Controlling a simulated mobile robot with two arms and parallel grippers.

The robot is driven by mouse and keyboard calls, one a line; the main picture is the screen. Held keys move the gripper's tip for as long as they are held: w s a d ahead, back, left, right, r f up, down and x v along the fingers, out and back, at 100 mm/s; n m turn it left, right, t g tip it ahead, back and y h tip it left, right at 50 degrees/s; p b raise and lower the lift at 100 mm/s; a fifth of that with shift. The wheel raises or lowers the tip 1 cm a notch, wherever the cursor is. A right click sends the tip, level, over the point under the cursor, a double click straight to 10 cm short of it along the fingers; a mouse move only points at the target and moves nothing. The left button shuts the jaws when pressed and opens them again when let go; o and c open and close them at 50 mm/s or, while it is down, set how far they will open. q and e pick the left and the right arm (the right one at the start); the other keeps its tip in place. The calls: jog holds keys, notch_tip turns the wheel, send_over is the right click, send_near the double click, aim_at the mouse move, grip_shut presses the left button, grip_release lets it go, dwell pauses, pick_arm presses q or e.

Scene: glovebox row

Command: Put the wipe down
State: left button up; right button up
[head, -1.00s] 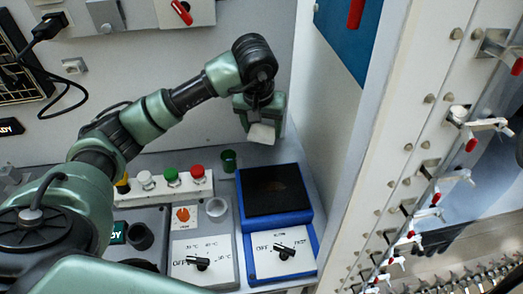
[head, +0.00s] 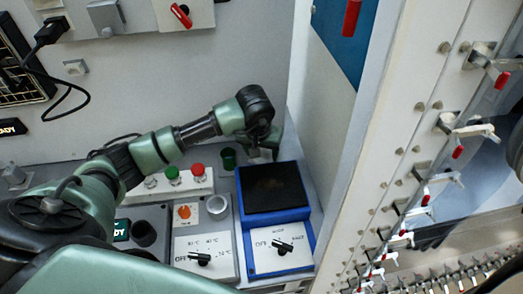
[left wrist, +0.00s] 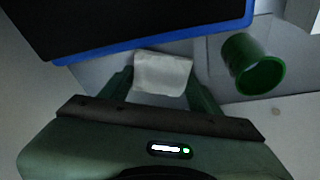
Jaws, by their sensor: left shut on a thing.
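A small white wipe (left wrist: 163,74) shows between the fingers of my left gripper (left wrist: 162,85) in the left wrist view. The gripper is shut on it. In the head view my left gripper (head: 262,150) is low behind the blue-framed hotplate with a black top (head: 272,188). The wipe shows there only as a small pale patch (head: 259,155), mostly hidden by the gripper. I cannot tell whether the wipe touches the bench top. My right gripper is not in view.
A green cup (head: 228,158) stands just left of the gripper; it also shows in the left wrist view (left wrist: 254,64). A wall (head: 325,140) closes the right side.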

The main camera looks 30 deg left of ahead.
pick_arm(q)
jog(key=shift+f, duration=0.2)
jog(key=o, duration=1.6)
jog(key=shift+r, duration=0.1)
jog(key=shift+r, duration=0.45)
jog(key=b+v, duration=0.2)
jog(key=v, duration=0.9)
jog(key=shift+r, duration=0.2)
jog(key=shift+s+f, duration=0.1)
jog(key=shift+s, duration=0.05)
